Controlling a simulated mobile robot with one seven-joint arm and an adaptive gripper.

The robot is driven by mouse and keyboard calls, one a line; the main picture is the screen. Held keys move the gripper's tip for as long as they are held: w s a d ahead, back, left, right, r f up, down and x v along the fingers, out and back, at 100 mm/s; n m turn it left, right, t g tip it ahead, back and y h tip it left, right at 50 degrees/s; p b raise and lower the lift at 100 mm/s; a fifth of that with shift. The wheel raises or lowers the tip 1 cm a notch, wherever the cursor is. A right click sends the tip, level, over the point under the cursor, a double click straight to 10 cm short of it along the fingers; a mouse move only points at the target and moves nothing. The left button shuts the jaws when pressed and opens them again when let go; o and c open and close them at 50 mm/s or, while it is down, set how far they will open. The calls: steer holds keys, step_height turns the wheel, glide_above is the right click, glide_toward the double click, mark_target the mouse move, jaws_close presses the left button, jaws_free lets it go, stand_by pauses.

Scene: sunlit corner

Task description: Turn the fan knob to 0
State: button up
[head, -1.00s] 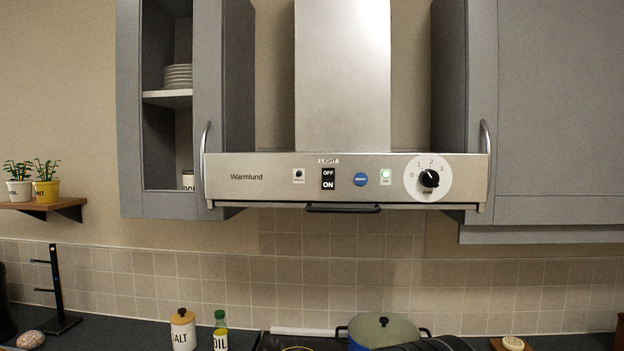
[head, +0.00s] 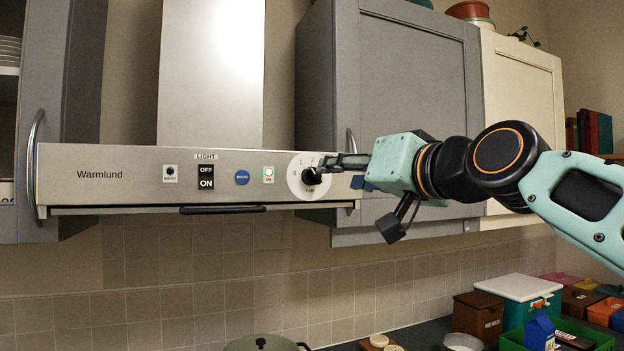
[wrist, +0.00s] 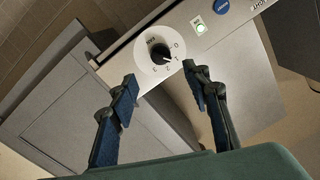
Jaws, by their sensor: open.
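The fan knob (head: 312,177) is a black round knob on a white dial plate marked 0 to 3, at the right end of the steel hood panel (head: 110,190). In the wrist view the knob (wrist: 160,53) sits just beyond the fingertips. I cannot make out clearly which number it points at. My gripper (head: 326,166) reaches in from the right, its fingers overlapping the dial in the head view. In the wrist view my gripper (wrist: 160,74) is open and empty, with the dial framed ahead between its tips. I cannot tell whether a finger touches the dial.
The light switch (head: 206,176), blue button (head: 242,177) and green indicator (head: 268,174) are left of the dial. A grey cabinet (head: 405,85) stands close behind the gripper. A pot lid (head: 262,344), boxes and a green crate (head: 512,340) are below.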

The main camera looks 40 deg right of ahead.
mark_target(317, 175)
steer(key=w, duration=0.3)
steer(key=w+d+p, duration=0.1)
steer(key=w, duration=0.5)
steer(key=shift+w+d+p, duration=0.15)
steer(key=shift+d+p, duration=0.05)
steer(key=shift+p, duration=0.2)
steer(key=shift+f, duration=0.1)
steer(key=c, duration=1.2)
steer(key=shift+o, duration=0.2)
steer(key=shift+f+n+b, duration=0.1)
steer(key=shift+n+b, duration=0.3)
steer(key=shift+b, duration=0.05)
steer(key=shift+n, duration=0.3)
steer(key=shift+n+b, duration=1.05)
steer(key=shift+n, duration=0.05)
steer(key=n+b, duration=0.1)
steer(key=n, duration=0.4)
steer(key=shift+g, duration=0.3)
steer(key=shift+r+h, duration=0.2)
steer(key=shift+h, duration=0.1)
